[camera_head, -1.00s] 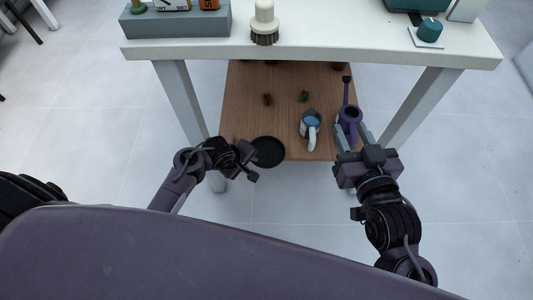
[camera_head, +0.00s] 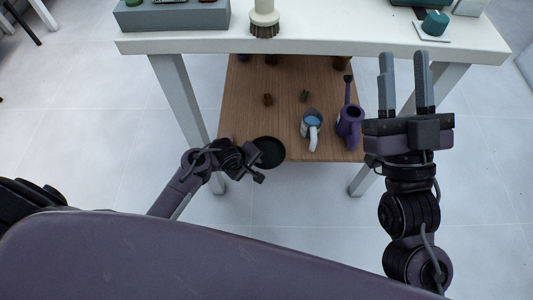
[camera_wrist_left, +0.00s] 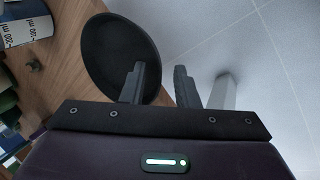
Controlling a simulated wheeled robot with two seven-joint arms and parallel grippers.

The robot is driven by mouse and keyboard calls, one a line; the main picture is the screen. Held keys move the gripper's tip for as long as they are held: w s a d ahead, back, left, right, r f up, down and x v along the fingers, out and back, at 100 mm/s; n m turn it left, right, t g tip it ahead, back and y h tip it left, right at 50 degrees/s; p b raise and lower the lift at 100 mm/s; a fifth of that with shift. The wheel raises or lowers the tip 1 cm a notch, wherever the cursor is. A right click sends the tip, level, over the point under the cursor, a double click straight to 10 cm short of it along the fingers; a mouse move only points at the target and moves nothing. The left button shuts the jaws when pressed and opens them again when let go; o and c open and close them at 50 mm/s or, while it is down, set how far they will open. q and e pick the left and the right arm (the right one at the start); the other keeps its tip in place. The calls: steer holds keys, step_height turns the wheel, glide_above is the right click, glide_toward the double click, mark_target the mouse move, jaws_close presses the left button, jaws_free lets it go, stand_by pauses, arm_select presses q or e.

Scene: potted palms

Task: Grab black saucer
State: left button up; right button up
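The black saucer (camera_head: 270,152) is at the front left edge of the lower wooden shelf, partly hidden by my left gripper (camera_head: 256,163) in the head view. In the left wrist view the saucer (camera_wrist_left: 105,50) is a round dark dish, and my left gripper (camera_wrist_left: 160,85) is open. One finger overlaps the saucer and the other is outside it, so the rim shows between them. I cannot tell whether they touch it. My right gripper (camera_head: 405,82) is open and empty, raised in front of the table's right side.
A purple watering can (camera_head: 349,125) and a blue and white jug (camera_head: 311,130) stand on the shelf (camera_head: 240,100) with small brown pieces. The white tabletop (camera_head: 330,35) overhangs it, with a brush (camera_head: 264,18) on top. Table legs flank the shelf.

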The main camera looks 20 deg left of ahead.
arm_select(q)
jaws_close()
stand_by(0.5)
